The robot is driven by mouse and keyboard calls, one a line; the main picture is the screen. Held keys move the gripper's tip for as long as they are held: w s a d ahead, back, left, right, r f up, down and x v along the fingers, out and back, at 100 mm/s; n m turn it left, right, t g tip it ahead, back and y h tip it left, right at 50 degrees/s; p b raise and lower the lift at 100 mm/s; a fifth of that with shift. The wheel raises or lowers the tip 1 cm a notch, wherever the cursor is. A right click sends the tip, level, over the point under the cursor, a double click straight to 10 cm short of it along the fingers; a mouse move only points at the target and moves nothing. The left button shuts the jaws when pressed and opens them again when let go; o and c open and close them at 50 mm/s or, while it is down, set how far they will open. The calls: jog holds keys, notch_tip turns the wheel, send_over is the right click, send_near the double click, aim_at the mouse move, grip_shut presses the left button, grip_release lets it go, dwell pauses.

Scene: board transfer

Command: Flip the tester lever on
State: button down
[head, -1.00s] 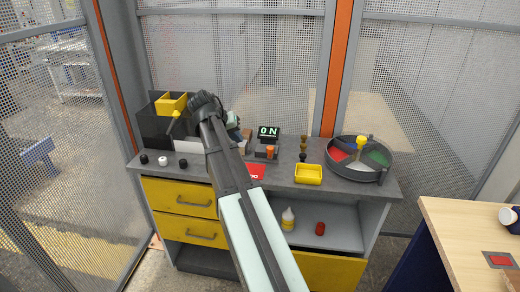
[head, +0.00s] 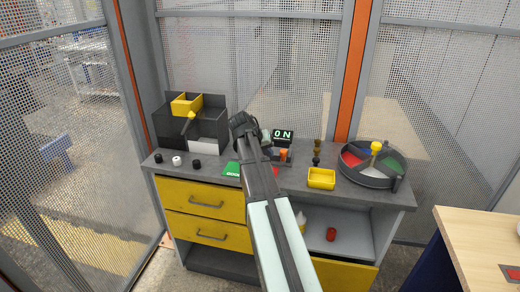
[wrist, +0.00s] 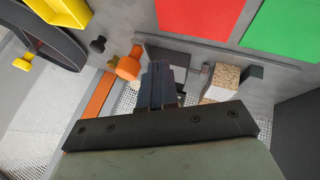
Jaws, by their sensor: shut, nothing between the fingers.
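The tester's display (head: 283,134) reads ON in green in the head view. Its orange lever knob (head: 284,153) shows just below the display. In the wrist view the orange knob (wrist: 128,66) is close to the left of my gripper (wrist: 160,75). My gripper's fingers are together with nothing between them. I cannot tell whether they touch the knob. In the head view my arm hides my fingers and part of the tester.
A green card (head: 231,169) marked GOOD and a red card (wrist: 198,14) lie by the tester. A yellow tray (head: 321,178) and a round divided bin (head: 364,178) stand to the right. A dark bin (head: 210,130) stands left. A speckled tan block (wrist: 222,82) is near my fingers.

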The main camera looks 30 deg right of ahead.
aim_at(285, 152)
jog(key=shift+s+d, duration=0.5)
jog(key=shift+d, duration=0.4)
jog(key=shift+s, duration=0.15)
